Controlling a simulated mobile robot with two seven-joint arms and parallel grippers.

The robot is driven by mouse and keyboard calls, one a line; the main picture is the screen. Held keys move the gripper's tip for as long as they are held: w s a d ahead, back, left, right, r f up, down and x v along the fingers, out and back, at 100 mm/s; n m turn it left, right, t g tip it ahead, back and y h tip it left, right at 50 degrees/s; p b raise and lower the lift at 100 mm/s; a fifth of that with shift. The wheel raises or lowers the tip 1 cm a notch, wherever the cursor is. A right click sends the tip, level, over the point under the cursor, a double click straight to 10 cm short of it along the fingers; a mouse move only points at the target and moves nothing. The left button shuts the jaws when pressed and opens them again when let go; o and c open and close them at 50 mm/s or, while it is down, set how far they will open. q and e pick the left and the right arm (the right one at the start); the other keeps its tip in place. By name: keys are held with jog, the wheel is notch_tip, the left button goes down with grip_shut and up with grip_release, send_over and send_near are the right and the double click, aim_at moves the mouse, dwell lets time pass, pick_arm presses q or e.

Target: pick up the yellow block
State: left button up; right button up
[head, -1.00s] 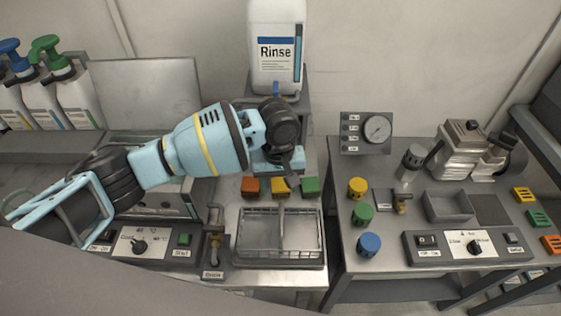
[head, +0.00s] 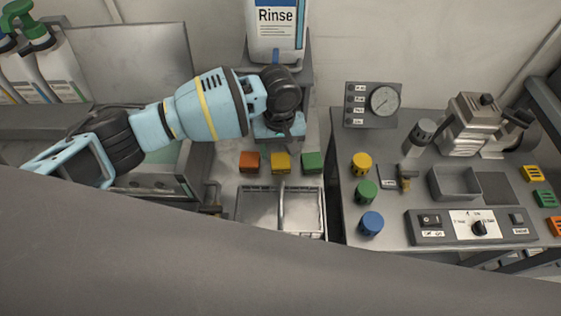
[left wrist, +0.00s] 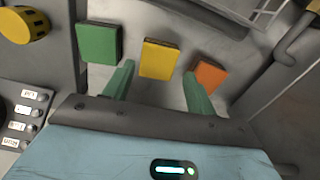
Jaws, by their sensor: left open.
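The yellow block (head: 281,163) sits on the metal counter between an orange block (head: 249,162) and a green block (head: 313,162). My left gripper (head: 280,130) is just behind the yellow block in the head view, and its fingers are hard to make out there. In the left wrist view the gripper (left wrist: 158,84) is open and empty. Its two green fingers point toward the yellow block (left wrist: 160,58), which lies in line with the gap between them, beyond the tips. My right gripper is not in view.
The Rinse bottle (head: 276,32) stands behind the gripper. A metal tray (head: 262,208) lies in front of the blocks. Yellow, green and blue round knobs (head: 366,192) and a gauge panel (head: 374,105) are to the right.

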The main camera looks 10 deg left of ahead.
aim_at(280, 160)
pick_arm(q)
notch_tip(280, 160, down, 4)
jog(key=shift+w+d+r, duration=0.1)
jog(key=shift+d, duration=0.05)
jog(key=shift+f+b, duration=0.3)
jog(key=shift+f, duration=0.25)
jog(key=shift+c, duration=0.2)
jog(key=c, duration=0.8)
